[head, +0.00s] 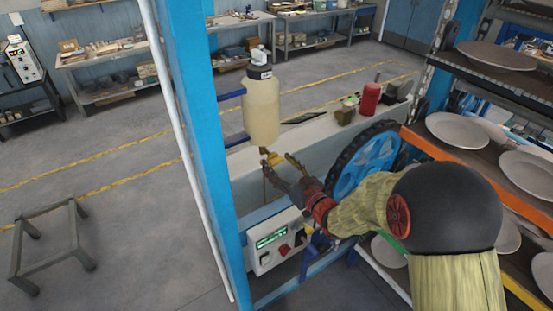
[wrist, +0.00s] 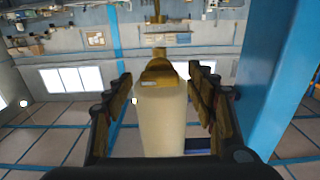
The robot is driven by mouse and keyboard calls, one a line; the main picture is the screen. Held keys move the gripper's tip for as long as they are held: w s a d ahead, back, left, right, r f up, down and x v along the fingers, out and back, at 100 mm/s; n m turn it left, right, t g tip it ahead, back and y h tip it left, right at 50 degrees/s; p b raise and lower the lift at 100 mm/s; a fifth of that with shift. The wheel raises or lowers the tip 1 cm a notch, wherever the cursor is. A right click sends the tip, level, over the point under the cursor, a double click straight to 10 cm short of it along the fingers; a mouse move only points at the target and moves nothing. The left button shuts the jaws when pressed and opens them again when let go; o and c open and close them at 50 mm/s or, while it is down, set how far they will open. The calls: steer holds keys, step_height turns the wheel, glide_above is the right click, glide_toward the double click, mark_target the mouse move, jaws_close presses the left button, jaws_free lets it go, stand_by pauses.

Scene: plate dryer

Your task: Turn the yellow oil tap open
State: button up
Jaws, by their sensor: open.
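The yellow oil tap (head: 274,156) sits at the bottom of a cream oil bottle (head: 261,112) with a black and white top. The bottle is fixed upright beside a blue post. In the wrist view the tap (wrist: 158,72) appears between my two fingers, with the pale bottle (wrist: 160,125) below it in the picture. My gripper (head: 278,166) is just below and beside the tap in the head view, its fingers apart. Whether a finger touches the tap I cannot tell. My gripper (wrist: 160,82) holds nothing.
A white control box (head: 275,243) with a green display stands below my gripper. A blue wheel with a black rim (head: 362,160) is close to my wrist. The blue post (head: 197,130) is left of the bottle. A rack with several plates (head: 461,132) stands at right.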

steer(key=shift+x, duration=0.9)
steer(key=shift+c, duration=1.3)
steer(key=c, duration=0.9)
